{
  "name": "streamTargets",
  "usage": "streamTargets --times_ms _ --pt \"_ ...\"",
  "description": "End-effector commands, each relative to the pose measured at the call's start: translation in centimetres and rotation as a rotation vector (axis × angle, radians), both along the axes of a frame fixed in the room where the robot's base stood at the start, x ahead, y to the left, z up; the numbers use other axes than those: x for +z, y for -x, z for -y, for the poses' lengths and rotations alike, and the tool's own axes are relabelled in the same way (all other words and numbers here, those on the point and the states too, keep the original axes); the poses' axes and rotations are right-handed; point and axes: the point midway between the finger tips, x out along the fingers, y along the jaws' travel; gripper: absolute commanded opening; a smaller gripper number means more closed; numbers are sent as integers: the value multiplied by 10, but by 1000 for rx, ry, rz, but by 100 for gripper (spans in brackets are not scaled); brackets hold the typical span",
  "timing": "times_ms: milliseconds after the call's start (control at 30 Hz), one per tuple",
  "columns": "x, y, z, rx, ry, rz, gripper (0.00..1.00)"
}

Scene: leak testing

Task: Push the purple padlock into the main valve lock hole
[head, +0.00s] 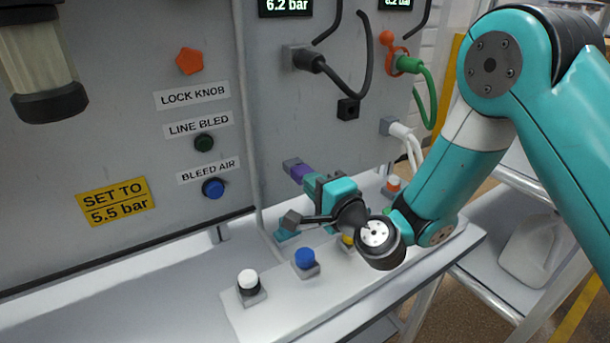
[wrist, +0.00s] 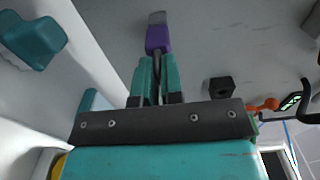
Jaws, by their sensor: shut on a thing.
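The purple padlock (head: 301,173) is held out in front of the grey panel; it also shows in the wrist view (wrist: 158,40). My gripper (head: 312,184) is shut on its near end, and in the wrist view the teal fingers (wrist: 157,74) close around it. A grey piece (head: 291,164) lies at the padlock's far end, towards the panel, and shows in the wrist view (wrist: 157,18). I cannot tell whether it is the padlock's shackle or part of the valve. The lock hole itself cannot be made out in either view.
A black square socket block (head: 348,109) is on the panel above right, with a black cable over it. A green hose (head: 430,98) and white hoses (head: 408,143) hang to the right. White (head: 248,281) and blue (head: 305,258) knobs stand on the bench below my gripper.

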Motion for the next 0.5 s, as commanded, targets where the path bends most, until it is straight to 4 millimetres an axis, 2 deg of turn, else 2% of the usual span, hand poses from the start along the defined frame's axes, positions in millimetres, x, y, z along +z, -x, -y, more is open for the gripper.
streamTargets --times_ms 500 --pt "-1 6 4 0 0 0 0"
